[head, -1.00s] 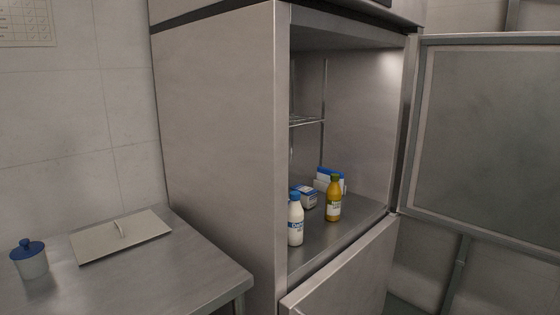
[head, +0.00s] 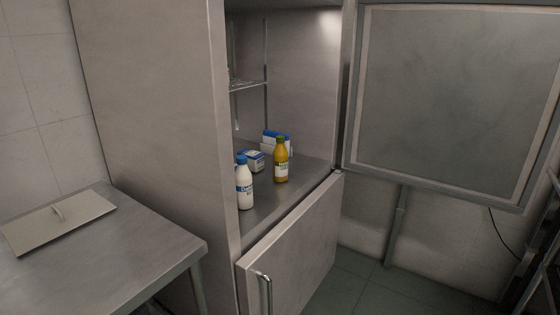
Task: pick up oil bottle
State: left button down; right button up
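A yellow-orange bottle (head: 281,162) with a dark green cap and a pale label stands upright on the bottom shelf of the open upper cabinet compartment. It looks like the oil bottle, though I cannot read its label. A white bottle with a blue cap (head: 244,185) stands to its left and nearer the front edge. Neither of my grippers shows in the head view.
Behind the bottles are a small blue-and-white tub (head: 252,160) and a blue-and-white carton (head: 277,141). The upper door (head: 445,100) stands open to the right. The lower door (head: 290,250) has a vertical handle. A steel table (head: 130,250) with a flat lid (head: 60,222) stands left.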

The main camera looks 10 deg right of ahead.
aim_at(280, 155)
jog(key=u, duration=0.7)
jog(key=i+l+u, duration=0.1)
jog(key=l+u, duration=1)
jog(key=l, duration=0.2)
jog(key=k+l+u, duration=0.2)
jog(key=l, duration=0.2)
jog(key=k+l+u, duration=0.1)
jog(key=l, duration=0.8)
